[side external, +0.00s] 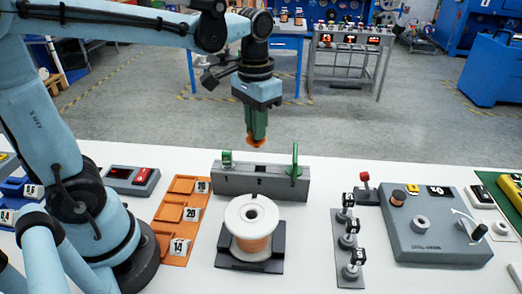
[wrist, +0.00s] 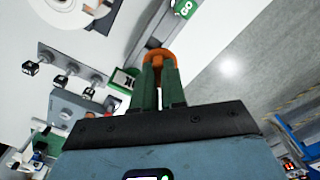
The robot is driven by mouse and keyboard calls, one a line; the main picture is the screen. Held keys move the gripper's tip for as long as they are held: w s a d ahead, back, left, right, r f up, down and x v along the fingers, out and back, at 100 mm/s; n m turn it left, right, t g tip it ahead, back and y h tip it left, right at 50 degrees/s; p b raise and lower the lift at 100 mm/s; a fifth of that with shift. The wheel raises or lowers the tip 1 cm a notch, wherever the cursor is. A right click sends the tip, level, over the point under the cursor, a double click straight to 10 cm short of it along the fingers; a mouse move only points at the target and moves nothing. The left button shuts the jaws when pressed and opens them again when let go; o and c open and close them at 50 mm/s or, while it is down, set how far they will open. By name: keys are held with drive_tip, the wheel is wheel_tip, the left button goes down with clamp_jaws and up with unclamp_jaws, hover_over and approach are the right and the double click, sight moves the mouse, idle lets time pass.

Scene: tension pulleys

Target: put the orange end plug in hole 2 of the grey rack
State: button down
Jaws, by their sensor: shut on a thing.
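My gripper (side external: 257,132) has green fingers pointing down and is shut on the orange end plug (side external: 256,143). It hangs above and behind the grey rack (side external: 262,184), apart from it. In the wrist view the orange end plug (wrist: 160,53) shows as a ring-like end at the tips of my gripper (wrist: 159,75). The rack is a long low bar.
A white spool with copper-coloured winding (side external: 252,232) stands in front of the rack. An orange tray with number labels (side external: 181,222) lies to the left. A strip of labelled posts (side external: 346,246) and a grey control box (side external: 432,225) are to the right.

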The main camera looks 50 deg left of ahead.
sight(260, 142)
drive_tip(key=shift+w+d+f, duration=0.1)
drive_tip(key=shift+d+f, duration=0.1)
drive_tip(key=shift+f, duration=0.6)
drive_tip(key=shift+s+d+f, duration=0.1)
drive_tip(key=shift+d+f, duration=0.1)
drive_tip(key=shift+f, duration=0.55)
drive_tip(key=shift+w+d+f, duration=0.1)
drive_tip(key=shift+d+f, duration=0.1)
drive_tip(key=shift+f, duration=0.6)
drive_tip(key=shift+f, duration=0.45)
drive_tip(key=shift+f, duration=0.9)
drive_tip(key=c, duration=1.1)
unclamp_jaws()
